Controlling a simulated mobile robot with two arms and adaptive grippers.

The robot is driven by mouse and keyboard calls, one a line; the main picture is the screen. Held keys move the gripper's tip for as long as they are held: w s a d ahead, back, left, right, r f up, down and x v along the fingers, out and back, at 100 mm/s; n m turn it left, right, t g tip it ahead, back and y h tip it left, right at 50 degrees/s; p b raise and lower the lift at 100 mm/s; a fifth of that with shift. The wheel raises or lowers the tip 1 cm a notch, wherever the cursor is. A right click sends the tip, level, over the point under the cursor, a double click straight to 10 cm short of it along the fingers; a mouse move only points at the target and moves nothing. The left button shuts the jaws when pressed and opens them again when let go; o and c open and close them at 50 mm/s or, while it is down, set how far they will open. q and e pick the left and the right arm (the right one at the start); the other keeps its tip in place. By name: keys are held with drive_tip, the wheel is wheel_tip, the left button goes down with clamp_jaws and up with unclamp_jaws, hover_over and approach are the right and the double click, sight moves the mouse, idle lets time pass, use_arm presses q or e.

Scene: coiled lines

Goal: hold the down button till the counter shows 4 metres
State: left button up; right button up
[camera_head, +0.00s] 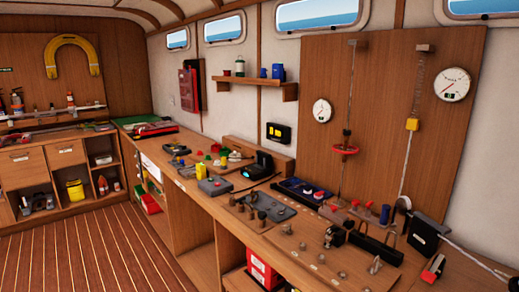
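No gripper of mine shows in the head view. A small black and yellow box with a display (278,134) is fixed to the wall above the bench; its digits are too small to read. A dark device with a lit greenish face (258,165) stands on the bench below it. A grey box with a red knob or button (215,185) lies on the bench to its left. I cannot tell which of these carries the down button or which is the counter.
The long wooden bench (300,242) is crowded with small parts and fittings. A wooden back panel (375,100) holds a round dial (322,111) and hanging lines; another dial (451,84) is at its right. The striped floor (100,250) at left is clear.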

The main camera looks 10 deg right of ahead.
drive_tip(key=shift+d, duration=0.1)
drive_tip(key=shift+c, duration=0.2)
drive_tip(key=shift+d, duration=0.15)
drive_tip(key=c, duration=0.6)
clamp_jaws()
drive_tip(key=shift+a, duration=0.2)
idle(0.7)
